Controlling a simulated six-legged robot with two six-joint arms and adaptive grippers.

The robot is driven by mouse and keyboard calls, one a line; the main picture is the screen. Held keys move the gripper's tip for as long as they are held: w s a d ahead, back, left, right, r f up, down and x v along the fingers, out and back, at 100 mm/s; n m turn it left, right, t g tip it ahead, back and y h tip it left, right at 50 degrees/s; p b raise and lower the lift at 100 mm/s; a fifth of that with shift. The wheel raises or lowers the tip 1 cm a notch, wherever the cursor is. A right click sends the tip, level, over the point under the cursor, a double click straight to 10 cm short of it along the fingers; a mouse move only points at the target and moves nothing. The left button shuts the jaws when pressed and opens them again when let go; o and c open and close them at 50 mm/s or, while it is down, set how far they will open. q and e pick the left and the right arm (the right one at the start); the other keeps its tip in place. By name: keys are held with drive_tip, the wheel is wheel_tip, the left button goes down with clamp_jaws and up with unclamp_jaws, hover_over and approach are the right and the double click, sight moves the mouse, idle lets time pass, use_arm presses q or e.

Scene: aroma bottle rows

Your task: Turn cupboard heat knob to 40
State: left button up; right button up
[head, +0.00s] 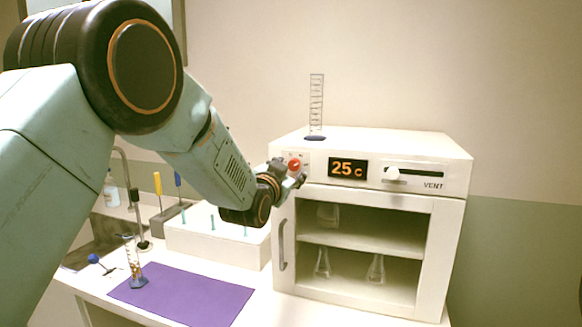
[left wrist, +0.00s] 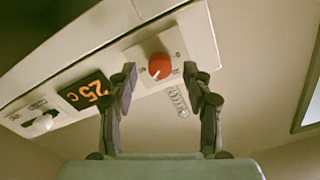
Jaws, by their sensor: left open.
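The heat knob (head: 294,165) is red and sits at the upper left of the white cupboard's (head: 455,165) front panel. In the left wrist view the knob (left wrist: 159,66) shows between my open fingers, with a pale pointer line on it. The display (head: 348,169) beside it reads 25 C in orange. My left gripper (head: 296,176) is open in front of the knob; in the left wrist view its fingertips (left wrist: 160,72) stand on either side of it. I cannot tell whether they touch it. My right gripper is not in view.
A vent slider (head: 393,174) is on the panel's right. A graduated cylinder (head: 316,105) stands on the cupboard; flasks (head: 376,268) are inside. A white rack box (head: 190,243), a purple mat (head: 190,297) and another cylinder (head: 134,262) are at the left.

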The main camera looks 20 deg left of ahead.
use_arm(q)
drive_tip(key=shift+w+r, duration=0.1)
drive_tip(key=shift+w, duration=0.65)
drive_tip(key=shift+w, duration=0.1)
clamp_jaws()
